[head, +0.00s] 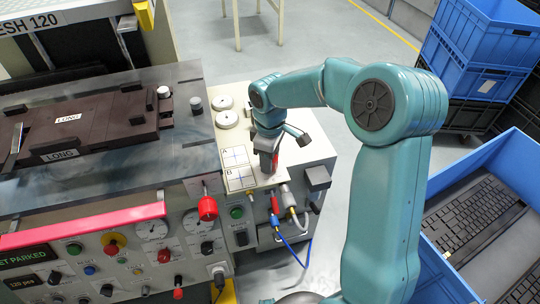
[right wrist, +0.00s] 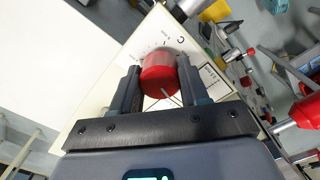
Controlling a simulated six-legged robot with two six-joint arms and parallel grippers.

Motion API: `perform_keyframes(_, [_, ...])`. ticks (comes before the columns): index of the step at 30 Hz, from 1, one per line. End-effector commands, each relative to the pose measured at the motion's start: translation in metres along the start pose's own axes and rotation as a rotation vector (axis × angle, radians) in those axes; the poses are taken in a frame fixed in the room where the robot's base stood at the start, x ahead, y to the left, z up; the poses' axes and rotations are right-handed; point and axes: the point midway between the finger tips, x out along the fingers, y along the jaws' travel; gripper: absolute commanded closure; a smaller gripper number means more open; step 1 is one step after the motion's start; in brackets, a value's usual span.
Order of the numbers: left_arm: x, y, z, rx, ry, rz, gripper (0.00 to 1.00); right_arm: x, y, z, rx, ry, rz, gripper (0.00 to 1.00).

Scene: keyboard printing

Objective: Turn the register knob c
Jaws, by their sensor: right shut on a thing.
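The register knob c is a red round knob (right wrist: 160,77) on a pale panel, with a letter C and small scale marks beside it in the right wrist view. My right gripper (right wrist: 158,88) has one finger on each side of the knob and is shut on it. In the head view the right gripper (head: 268,160) points down at the pale panel top (head: 262,181), and only a sliver of red (head: 275,160) shows beside its fingers. The knob's marked angle is hard to read. My left gripper is not in view.
Crosshair marks A (head: 235,156) and B (head: 241,178) lie left of the gripper. White round dials (head: 227,119) stand behind. Blue crates (head: 516,157) stand at right.

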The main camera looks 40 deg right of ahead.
Motion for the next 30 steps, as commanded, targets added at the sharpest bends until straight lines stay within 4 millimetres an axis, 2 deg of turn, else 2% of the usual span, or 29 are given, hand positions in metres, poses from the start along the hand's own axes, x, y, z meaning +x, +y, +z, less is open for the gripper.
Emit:
perform_keyframes(14, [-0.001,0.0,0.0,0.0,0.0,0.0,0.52,-0.002,0.001,-0.002,-0.012,0.008,0.004,0.86])
perform_keyframes(15, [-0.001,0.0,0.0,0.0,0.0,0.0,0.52,-0.002,0.001,-0.002,-0.012,0.008,0.004,0.46])
perform_keyframes(17, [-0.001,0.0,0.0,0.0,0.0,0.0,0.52,-0.001,0.001,-0.002,-0.012,0.007,0.004,0.3])
perform_keyframes(26, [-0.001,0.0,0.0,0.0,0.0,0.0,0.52,-0.002,0.0,-0.001,-0.012,0.003,0.002,0.3])
perform_keyframes(30, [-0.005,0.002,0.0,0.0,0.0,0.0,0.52,-0.018,0.001,-0.001,-0.012,0.006,0.004,0.3])
